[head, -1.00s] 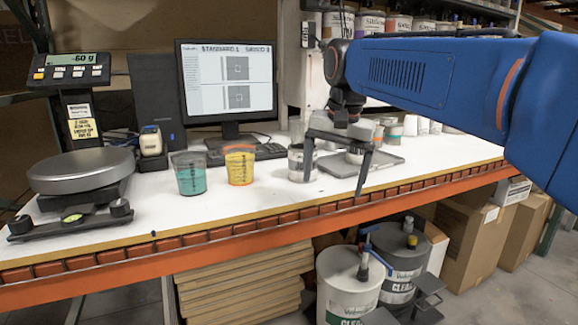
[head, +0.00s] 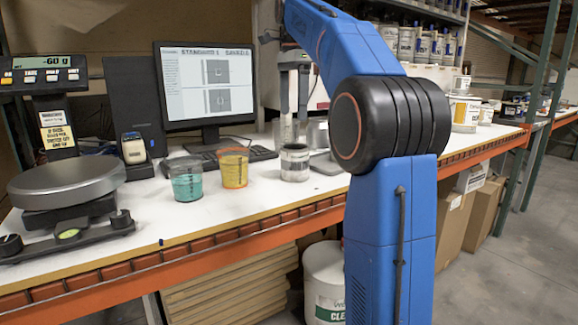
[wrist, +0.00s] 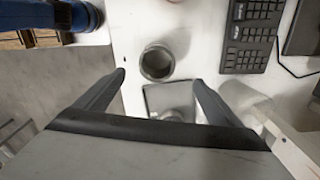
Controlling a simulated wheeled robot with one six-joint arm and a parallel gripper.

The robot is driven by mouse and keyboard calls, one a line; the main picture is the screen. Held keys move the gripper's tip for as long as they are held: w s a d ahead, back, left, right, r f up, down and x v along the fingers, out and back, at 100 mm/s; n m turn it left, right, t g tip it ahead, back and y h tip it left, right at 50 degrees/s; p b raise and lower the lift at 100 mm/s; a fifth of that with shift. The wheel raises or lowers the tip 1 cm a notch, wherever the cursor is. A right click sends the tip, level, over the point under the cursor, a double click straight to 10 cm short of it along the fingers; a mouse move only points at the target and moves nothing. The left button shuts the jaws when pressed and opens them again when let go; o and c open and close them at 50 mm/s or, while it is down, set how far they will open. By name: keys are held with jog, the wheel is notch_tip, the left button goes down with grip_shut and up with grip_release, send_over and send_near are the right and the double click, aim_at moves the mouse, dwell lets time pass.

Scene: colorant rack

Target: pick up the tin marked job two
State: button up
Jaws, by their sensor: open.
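A small grey-white tin (head: 295,163) stands upright on the white bench, right of the yellow cup; its marking is too small to read. In the wrist view the open-topped tin (wrist: 157,63) lies just beyond the fingertips. I cannot tell which tin is marked job two. My gripper (head: 293,112) is open and empty, pointing down above and behind the first tin; it also shows in the wrist view (wrist: 159,77).
A teal cup (head: 187,178) and a yellow cup (head: 233,168) stand left of the tin. A keyboard (head: 230,157) and monitor (head: 207,85) are behind, a scale (head: 68,182) at far left.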

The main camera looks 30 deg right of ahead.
send_near(294, 164)
jog(key=w+f, duration=0.1)
jog(key=f, duration=0.1)
jog(key=w+d+f, duration=0.1)
jog(key=f, duration=0.1)
jog(key=w+d+f, duration=0.1)
jog(key=w+f, duration=0.1)
jog(key=shift+d, duration=0.1)
jog(key=shift+s+f, duration=0.15)
jog(key=shift+f, duration=1.25)
jog(key=shift+s+f, duration=0.1)
jog(key=shift+f, duration=1.25)
jog(key=shift+c, duration=0.3)
jog(key=c, duration=1.1)
